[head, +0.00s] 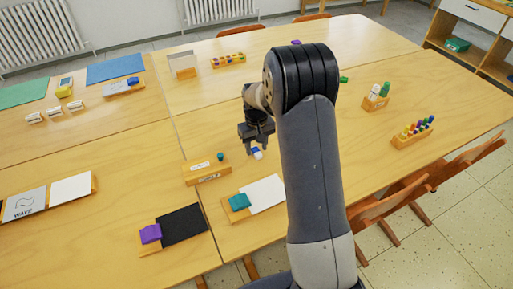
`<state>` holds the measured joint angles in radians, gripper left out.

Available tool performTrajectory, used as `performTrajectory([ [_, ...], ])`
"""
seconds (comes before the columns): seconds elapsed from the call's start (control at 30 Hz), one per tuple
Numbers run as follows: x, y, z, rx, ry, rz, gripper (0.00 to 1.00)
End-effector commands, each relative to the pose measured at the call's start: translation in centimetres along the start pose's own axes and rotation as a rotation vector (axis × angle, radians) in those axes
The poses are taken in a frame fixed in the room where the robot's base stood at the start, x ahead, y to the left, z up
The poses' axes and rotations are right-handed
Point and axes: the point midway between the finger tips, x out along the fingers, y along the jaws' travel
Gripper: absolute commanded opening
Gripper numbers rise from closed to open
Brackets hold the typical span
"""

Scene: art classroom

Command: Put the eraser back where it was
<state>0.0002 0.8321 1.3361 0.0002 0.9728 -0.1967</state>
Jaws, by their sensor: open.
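A small white and blue piece (258,154), which looks like the eraser, is just below my gripper (257,144). My gripper points down over the near table with its jaws open. I cannot tell whether the piece lies on the table or touches the fingers. A labelled wooden block (205,170) with a small blue peg sits just left of it. Another wooden holder (122,90) with a blue and white piece stands at the far left.
A teal block (239,201) sits by a white sheet (267,192) in front. A purple block (151,233) sits by a black sheet (183,226). Holders with bottles (375,101) and coloured pegs (412,134) stand right. Chairs (390,215) line the right edge. My arm hides the middle.

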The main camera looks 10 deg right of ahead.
Motion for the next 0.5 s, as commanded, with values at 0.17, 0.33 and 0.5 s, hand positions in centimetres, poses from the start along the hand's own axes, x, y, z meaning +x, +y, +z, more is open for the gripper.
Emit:
performTrajectory([
  [0.17, -3.9, 0.0, -0.1, 0.0, 0.006, 0.001, 0.43],
  [0.33, -7.5, 0.0, -0.1, 0.0, 0.005, 0.001, 0.43],
  [0.5, -9.9, 0.0, 0.0, 0.0, 0.002, 0.0, 0.43],
])
